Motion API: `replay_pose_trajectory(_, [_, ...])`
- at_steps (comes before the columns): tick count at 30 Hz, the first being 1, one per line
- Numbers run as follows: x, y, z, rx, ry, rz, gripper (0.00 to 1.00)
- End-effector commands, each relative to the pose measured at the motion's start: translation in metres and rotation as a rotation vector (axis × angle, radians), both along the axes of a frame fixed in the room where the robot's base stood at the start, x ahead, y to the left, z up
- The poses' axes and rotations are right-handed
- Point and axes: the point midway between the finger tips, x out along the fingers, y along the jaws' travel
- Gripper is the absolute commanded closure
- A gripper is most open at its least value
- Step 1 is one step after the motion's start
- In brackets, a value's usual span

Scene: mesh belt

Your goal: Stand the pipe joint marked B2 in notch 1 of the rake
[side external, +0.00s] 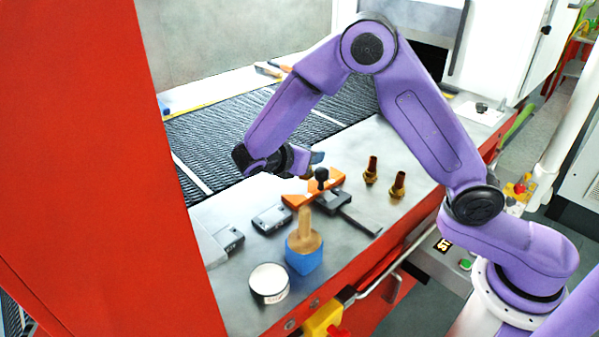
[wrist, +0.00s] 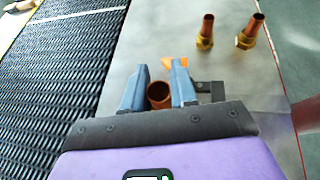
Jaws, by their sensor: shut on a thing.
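My gripper (wrist: 159,90) is shut on a copper pipe joint (wrist: 159,96), whose round open end shows between the two blue-grey fingers in the wrist view. In the side view my gripper (side external: 313,165) is low over the metal ledge, beside an orange and black fixture (side external: 330,198), which seems to be the rake. Part of its orange (wrist: 176,62) shows beyond the fingers in the wrist view. The held joint's lower end and the notches are hidden. Two more copper joints with brass bases (side external: 371,170) (side external: 397,185) stand upright to the right. No B2 mark or notch number is readable.
Dark blocks (side external: 271,219) lie on the ledge. The black mesh belt (side external: 215,130) runs behind. The ledge around the standing joints is clear.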

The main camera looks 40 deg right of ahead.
Motion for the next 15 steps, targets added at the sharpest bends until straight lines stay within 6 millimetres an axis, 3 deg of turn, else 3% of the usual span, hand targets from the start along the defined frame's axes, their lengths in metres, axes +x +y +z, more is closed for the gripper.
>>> replay_pose_trajectory(6, [0.019,0.003,-0.022,-0.002,-0.001,0.000,1.00])
replay_pose_trajectory(11, [0.024,0.003,-0.029,-0.001,-0.001,0.000,1.00])
replay_pose_trajectory(15, [0.028,0.004,-0.045,-0.002,0.002,0.000,1.00])
